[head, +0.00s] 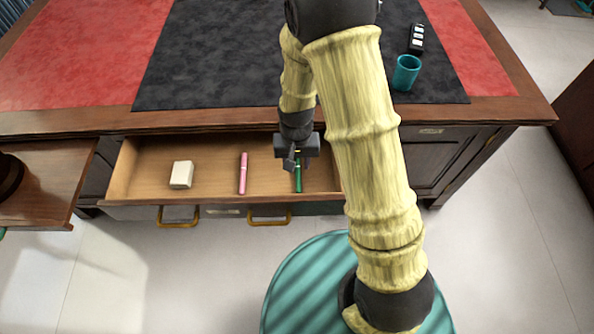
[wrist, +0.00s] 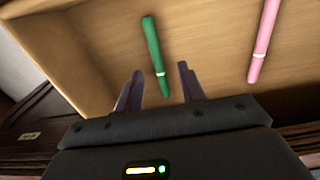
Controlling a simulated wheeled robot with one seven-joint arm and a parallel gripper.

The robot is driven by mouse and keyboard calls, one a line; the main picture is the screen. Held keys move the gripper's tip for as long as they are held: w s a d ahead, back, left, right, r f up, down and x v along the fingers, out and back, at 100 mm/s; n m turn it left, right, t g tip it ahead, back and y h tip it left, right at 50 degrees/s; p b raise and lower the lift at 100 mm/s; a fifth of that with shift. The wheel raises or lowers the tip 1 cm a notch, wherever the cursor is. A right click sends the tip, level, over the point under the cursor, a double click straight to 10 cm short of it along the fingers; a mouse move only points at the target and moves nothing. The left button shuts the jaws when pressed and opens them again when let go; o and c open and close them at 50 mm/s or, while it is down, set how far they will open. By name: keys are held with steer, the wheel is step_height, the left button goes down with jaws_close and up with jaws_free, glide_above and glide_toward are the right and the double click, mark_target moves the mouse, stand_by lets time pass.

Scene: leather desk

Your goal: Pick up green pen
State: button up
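The green pen (head: 298,179) lies in the open wooden drawer (head: 213,181), partly hidden by my gripper in the head view. In the wrist view the green pen (wrist: 153,52) lies on the drawer floor, its near end close to the gap between my fingers. My gripper (head: 297,165) is over the right part of the drawer. In the wrist view my gripper (wrist: 158,84) has its two fingers apart, with nothing held between them.
A pink pen (head: 243,173) lies left of the green pen; it also shows in the wrist view (wrist: 264,40). A cream block (head: 181,174) lies farther left in the drawer. A teal cup (head: 406,73) and a dark remote-like object (head: 416,39) are on the desk mat (head: 220,60).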

mark_target(298, 174)
steer(key=f, duration=0.4)
steer(key=shift+d+f+b, duration=0.3)
steer(key=shift+f, duration=0.05)
jaws_close()
